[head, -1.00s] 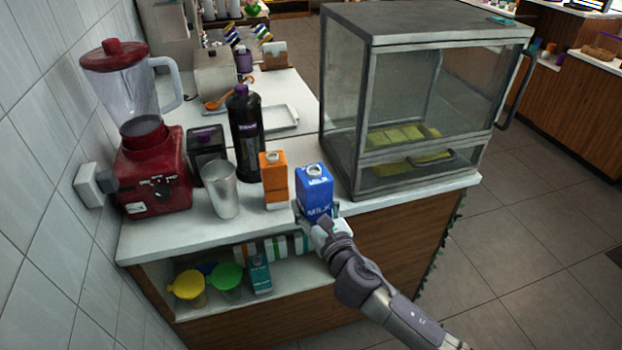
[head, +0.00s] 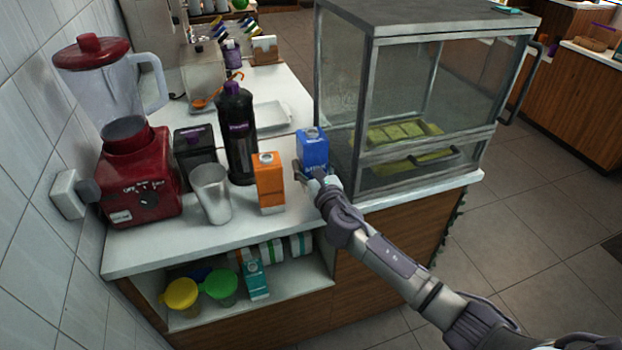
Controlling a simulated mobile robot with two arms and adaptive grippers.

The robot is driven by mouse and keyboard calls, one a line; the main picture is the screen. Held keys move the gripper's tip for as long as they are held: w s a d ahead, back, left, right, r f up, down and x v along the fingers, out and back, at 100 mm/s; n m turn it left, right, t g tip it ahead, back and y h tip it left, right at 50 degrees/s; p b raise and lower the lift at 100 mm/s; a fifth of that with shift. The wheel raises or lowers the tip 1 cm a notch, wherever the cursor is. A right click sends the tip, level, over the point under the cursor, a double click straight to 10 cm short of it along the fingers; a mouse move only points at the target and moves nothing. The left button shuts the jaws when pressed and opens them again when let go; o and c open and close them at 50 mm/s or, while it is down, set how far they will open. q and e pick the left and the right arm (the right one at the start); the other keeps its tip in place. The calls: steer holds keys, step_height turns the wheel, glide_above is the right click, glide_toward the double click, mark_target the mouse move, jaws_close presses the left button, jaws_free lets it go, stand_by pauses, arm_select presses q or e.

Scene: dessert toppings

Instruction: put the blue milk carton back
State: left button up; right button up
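The blue milk carton (head: 313,146) is upright at the right part of the white counter (head: 235,238), just left of the glass display case (head: 345,110). My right gripper (head: 317,175) reaches in from the right and has its fingers around the lower part of the carton. It appears shut on it. The carton's base is partly hidden by the gripper, so I cannot tell whether it touches the counter. My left gripper is not in view.
An orange carton (head: 268,184) stands left of the blue one, near a metal cup (head: 211,196), a dark bottle (head: 236,135) and a red blender (head: 140,175). Yellow (head: 181,294) and green (head: 218,285) lidded containers and several cartons fill the shelf below.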

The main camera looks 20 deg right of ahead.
steer(key=shift+f+b, duration=0.55)
steer(key=shift+f, duration=1.05)
steer(key=shift+f, duration=0.15)
steer(key=o, duration=1.5)
steer(key=shift+c, duration=0.2)
steer(key=s, duration=1.2)
steer(key=shift+d+r, duration=0.2)
